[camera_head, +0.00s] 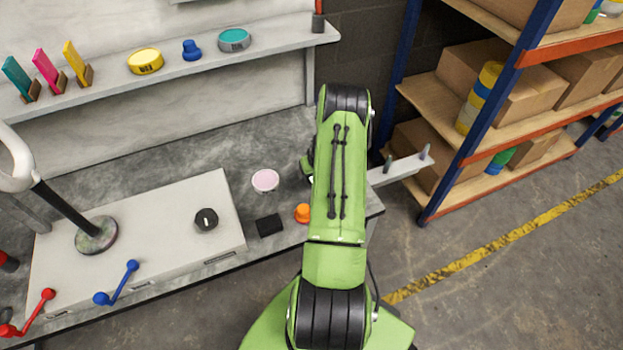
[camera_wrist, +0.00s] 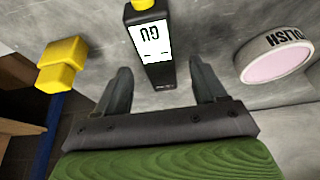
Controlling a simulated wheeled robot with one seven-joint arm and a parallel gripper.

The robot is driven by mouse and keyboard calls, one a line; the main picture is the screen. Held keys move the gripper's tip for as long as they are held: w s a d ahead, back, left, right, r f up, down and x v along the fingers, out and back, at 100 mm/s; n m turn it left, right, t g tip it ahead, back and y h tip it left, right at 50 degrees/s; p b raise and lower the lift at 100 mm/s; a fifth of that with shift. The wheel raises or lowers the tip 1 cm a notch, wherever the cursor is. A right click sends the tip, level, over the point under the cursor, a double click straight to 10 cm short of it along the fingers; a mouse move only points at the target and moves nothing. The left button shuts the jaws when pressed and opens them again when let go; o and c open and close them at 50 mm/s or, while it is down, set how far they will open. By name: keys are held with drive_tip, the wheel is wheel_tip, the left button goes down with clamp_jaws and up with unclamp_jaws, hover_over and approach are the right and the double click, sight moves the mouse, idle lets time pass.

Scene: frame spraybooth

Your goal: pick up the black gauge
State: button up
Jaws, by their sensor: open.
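The black gauge (camera_wrist: 166,72) has a white display and a yellow piece at its top end. In the wrist view it stands out at the upper middle, between my two fingers. My gripper (camera_wrist: 160,78) is open, with one finger on each side of the gauge and visible gaps to both. Nothing is held. I cannot tell how far the fingertips are above the bench. In the head view my own green arm covers the gripper, and I cannot make out the gauge there.
A pink-topped tin (camera_head: 265,181) stands near the gauge, at the right in the wrist view (camera_wrist: 276,62). An orange item (camera_head: 302,213) and a black block (camera_head: 268,226) are on the grey bench nearby. A shelf (camera_head: 200,76) runs behind; a storage rack (camera_head: 488,105) is right.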

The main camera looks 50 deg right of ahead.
drive_tip(key=shift+x, duration=1.25)
drive_tip(key=shift+r, duration=0.1)
drive_tip(key=c, duration=1.2)
drive_tip(key=shift+o, duration=0.2)
wheel_tip(320, 180, up, 10)
drive_tip(key=p, duration=0.2)
drive_tip(key=shift+p, duration=0.35)
